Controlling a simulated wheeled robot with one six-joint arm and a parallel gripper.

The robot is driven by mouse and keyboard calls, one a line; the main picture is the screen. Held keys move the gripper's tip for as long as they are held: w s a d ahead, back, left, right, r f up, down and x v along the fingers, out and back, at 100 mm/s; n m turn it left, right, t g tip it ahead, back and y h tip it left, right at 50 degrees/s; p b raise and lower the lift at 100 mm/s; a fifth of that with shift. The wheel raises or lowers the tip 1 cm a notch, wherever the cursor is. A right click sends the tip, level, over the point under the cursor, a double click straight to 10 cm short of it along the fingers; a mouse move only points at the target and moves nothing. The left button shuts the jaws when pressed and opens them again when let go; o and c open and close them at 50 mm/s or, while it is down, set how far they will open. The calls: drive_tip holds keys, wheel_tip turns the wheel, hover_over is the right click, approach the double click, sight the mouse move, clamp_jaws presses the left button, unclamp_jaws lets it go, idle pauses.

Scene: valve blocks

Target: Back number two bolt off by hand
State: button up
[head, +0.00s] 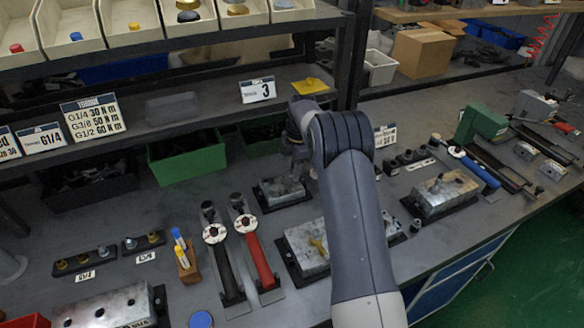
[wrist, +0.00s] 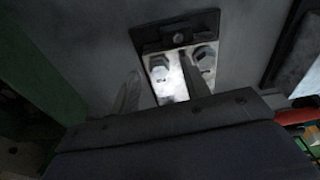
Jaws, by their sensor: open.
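A metal valve block (head: 282,192) sits on a dark base plate at the middle of the bench, and it also shows in the wrist view (wrist: 172,88). Two hex bolts show on it there, a left bolt (wrist: 159,69) and a right bolt (wrist: 205,56). No number can be read beside either bolt, so I cannot tell which is number two. My gripper (wrist: 161,68) is open above the block, one finger left of the left bolt, the other between the two bolts. I cannot tell whether it touches anything. In the head view my arm hides part of the block's surroundings.
A second block (head: 303,262) with a brass-coloured fitting stands in front, partly behind my arm. A third block (head: 446,190) is at right. Black (head: 226,268) and red (head: 261,258) torque wrenches lie to the left. A green bin (head: 186,158) and the shelf (head: 170,116) stand behind.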

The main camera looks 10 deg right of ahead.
wheel_tip(320, 180, up, 11)
drive_tip(key=d, duration=0.1)
drive_tip(key=shift+w+d+f, duration=0.15)
drive_tip(key=shift+w+d, duration=0.05)
drive_tip(key=shift+d, duration=0.05)
drive_tip(key=f, duration=0.3)
drive_tip(key=a+f, duration=0.1)
drive_tip(key=f, duration=0.6)
drive_tip(key=shift+s+a+f, duration=0.2)
drive_tip(key=shift+s+a, duration=0.05)
drive_tip(key=shift+f+m, duration=0.2)
drive_tip(key=shift+m, duration=0.9)
